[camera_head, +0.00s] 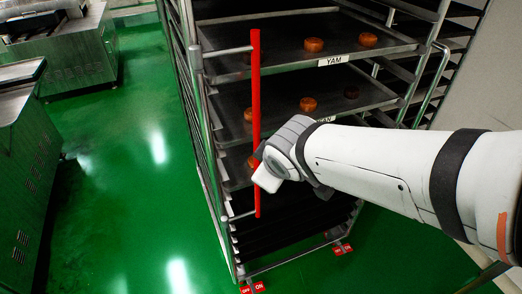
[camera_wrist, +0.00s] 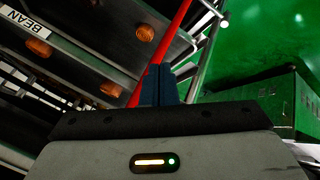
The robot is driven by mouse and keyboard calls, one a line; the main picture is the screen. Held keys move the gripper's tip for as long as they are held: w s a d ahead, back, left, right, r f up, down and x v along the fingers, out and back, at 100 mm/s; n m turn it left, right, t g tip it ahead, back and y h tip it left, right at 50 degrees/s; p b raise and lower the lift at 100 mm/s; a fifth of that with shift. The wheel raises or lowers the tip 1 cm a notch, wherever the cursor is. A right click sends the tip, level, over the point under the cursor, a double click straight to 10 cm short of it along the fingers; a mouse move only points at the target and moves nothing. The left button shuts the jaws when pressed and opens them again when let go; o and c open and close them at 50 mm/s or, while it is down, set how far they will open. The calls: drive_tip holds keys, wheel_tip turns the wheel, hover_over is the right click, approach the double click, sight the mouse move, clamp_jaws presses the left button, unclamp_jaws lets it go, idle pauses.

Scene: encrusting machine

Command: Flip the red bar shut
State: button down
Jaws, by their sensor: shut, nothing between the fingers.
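The red bar (camera_head: 256,100) stands upright at the front left of the tray rack (camera_head: 196,60), held off its left post by metal rods at top and bottom. My gripper (camera_head: 266,180) is at the bar's lower part and covers a stretch of it in the head view. In the wrist view the red bar (camera_wrist: 176,32) runs down at a slant behind my gripper's dark fingers (camera_wrist: 160,85). The fingers are together with nothing between them. I cannot tell whether they touch the bar.
The rack holds trays with several round brown buns (camera_head: 308,104), and labels such as YAM (camera_head: 333,60). Red ON tags (camera_head: 259,287) sit at its feet. Metal machines (camera_head: 28,150) stand on the left. The green floor (camera_head: 140,190) between is clear.

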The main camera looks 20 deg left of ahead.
drive_tip(key=s+d+r, duration=0.1)
drive_tip(key=d+r, duration=0.4)
drive_tip(key=r, duration=0.2)
drive_tip(key=shift+s+r+p, duration=0.15)
drive_tip(key=shift+s+p, duration=0.15)
drive_tip(key=shift+p, duration=0.1)
